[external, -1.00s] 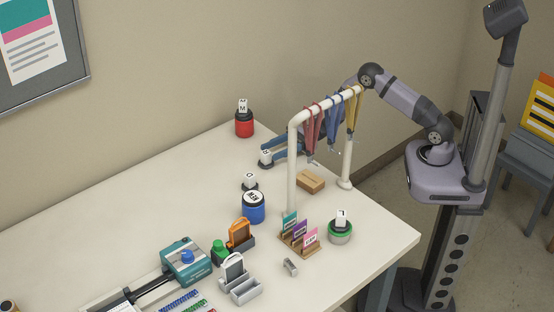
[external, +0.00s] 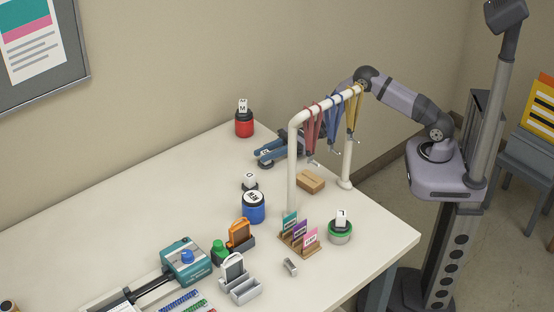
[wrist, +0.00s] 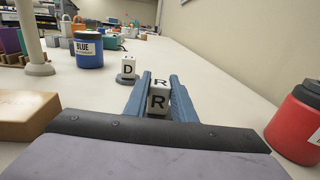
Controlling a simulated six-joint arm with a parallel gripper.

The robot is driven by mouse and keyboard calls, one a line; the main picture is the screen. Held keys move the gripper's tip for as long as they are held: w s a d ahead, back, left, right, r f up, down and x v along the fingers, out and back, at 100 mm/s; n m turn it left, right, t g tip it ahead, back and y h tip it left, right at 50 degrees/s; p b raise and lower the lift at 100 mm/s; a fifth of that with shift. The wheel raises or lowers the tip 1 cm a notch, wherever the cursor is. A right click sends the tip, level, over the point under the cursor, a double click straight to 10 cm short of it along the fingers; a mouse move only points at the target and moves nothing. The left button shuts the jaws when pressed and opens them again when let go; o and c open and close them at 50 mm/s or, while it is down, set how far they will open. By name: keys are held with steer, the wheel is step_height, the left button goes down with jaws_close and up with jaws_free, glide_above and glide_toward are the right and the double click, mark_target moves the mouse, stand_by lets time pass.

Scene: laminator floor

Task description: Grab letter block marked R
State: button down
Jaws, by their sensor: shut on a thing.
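The white letter block marked R (wrist: 157,101) sits between the two blue fingers of my gripper (wrist: 160,78) in the wrist view, with an R on its front and top faces. My gripper is shut on it. In the external view my gripper (external: 262,153) is low over the back of the table, and its fingers hide most of the block. A dark round base (external: 265,165) shows just under the fingers; I cannot tell whether the block still touches it.
A D block (wrist: 128,67) on a dark base stands just beyond the fingertips. A blue jar (wrist: 88,49), a red jar (wrist: 298,124) and a cardboard box (wrist: 25,115) are around. A white frame (external: 292,170) with hanging straps stands beside my arm.

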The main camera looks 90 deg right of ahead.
mark_target(266, 152)
steer(key=shift+r, duration=0.15)
steer(key=shift+r+b, duration=0.85)
steer(key=shift+r, duration=4.1)
